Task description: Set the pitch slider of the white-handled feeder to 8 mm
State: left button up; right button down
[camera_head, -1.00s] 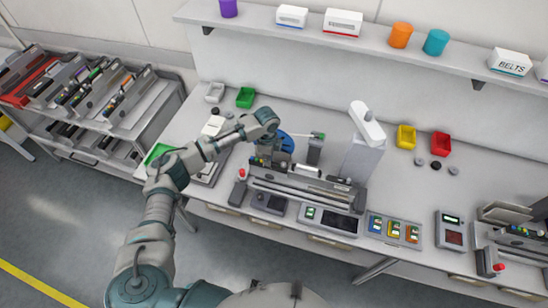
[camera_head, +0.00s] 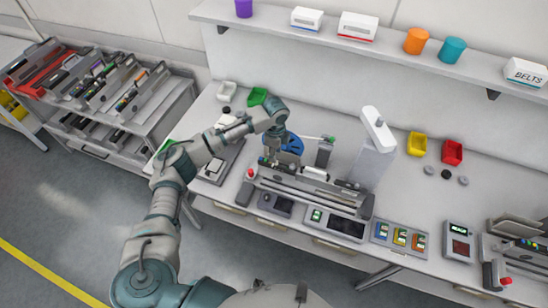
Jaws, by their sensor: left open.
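A long grey feeder (camera_head: 318,195) lies on a fixture on the workbench, with a pale white cylindrical part (camera_head: 315,173) on its top that may be its handle. Its pitch slider and scale are too small to make out. My left gripper (camera_head: 269,160) points down at the left end of this feeder, just behind it. It is open, and I cannot tell whether it touches the feeder. The arm hides part of the bench behind. My right gripper is not in view.
A tall white-grey post (camera_head: 372,152) stands behind the feeder's right end. A red button (camera_head: 250,173) sits at its left. Control panels (camera_head: 400,236) line the front edge. A trolley (camera_head: 105,110) with several feeders stands at left. Small bins (camera_head: 417,143) sit farther back.

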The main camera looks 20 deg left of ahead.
pick_arm(q)
notch_tip(320, 180, up, 8)
jog(key=shift+a, duration=0.15)
jog(key=shift+a+f, duration=0.1)
